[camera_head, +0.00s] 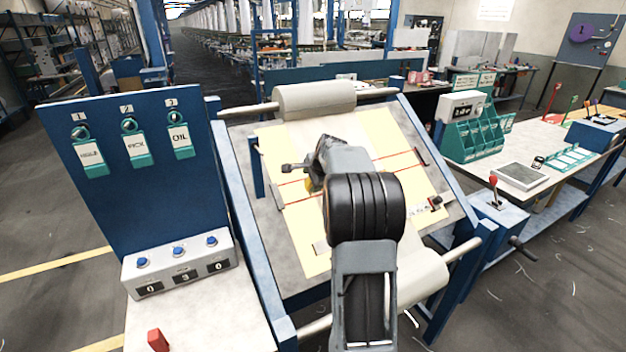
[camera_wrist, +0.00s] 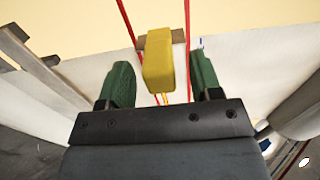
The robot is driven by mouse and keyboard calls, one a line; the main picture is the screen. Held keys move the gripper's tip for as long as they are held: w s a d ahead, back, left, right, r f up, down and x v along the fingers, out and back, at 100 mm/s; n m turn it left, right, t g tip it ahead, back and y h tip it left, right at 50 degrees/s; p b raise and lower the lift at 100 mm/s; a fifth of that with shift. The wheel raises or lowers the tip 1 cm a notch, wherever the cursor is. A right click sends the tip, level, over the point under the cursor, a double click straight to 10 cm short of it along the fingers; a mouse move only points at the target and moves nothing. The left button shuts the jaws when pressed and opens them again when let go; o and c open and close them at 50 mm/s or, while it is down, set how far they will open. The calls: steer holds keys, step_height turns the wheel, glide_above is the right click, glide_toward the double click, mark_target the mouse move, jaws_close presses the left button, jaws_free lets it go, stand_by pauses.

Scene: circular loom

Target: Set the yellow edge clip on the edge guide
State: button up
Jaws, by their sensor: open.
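The yellow edge clip (camera_wrist: 158,62) is a small block in the wrist view, between the two green fingers of my gripper (camera_wrist: 160,76). The fingers are open, with a visible gap on each side of the clip. The clip's far end overlaps a short brown bar (camera_wrist: 178,36), which looks like the edge guide. Whether the clip is seated on it or only in front of it, I cannot tell. In the head view only a bit of yellow clip (camera_head: 309,185) shows beside my wrist. A short grey bar (camera_head: 278,196) lies at the left ends of the red lines.
The sloped board (camera_head: 268,235) carries cream cloth (camera_head: 425,185) with red lines across it. A cloth roll (camera_head: 313,100) is at its top. A blue label panel (camera_head: 130,190) stands left. A button box (camera_head: 180,264) and red lever (camera_head: 493,185) flank the board.

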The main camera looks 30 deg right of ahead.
steer(key=b+v, duration=0.2)
steer(key=v, duration=1.1)
steer(key=shift+s+r, duration=0.25)
steer(key=shift+r, duration=0.1)
stand_by(0.4)
steer(key=s+a+f+n+g, duration=0.2)
steer(key=s+a+f+n, duration=0.15)
steer(key=f+n, duration=0.3)
steer(key=s+a+f+n, duration=0.3)
steer(key=s+a+n, duration=0.3)
steer(key=a, duration=0.5)
steer(key=s+a+f+n, duration=0.4)
steer(key=s+a+n, duration=0.3)
steer(key=s+a, duration=0.3)
steer(key=shift+a+y, duration=0.4)
steer(key=shift+a, duration=0.3)
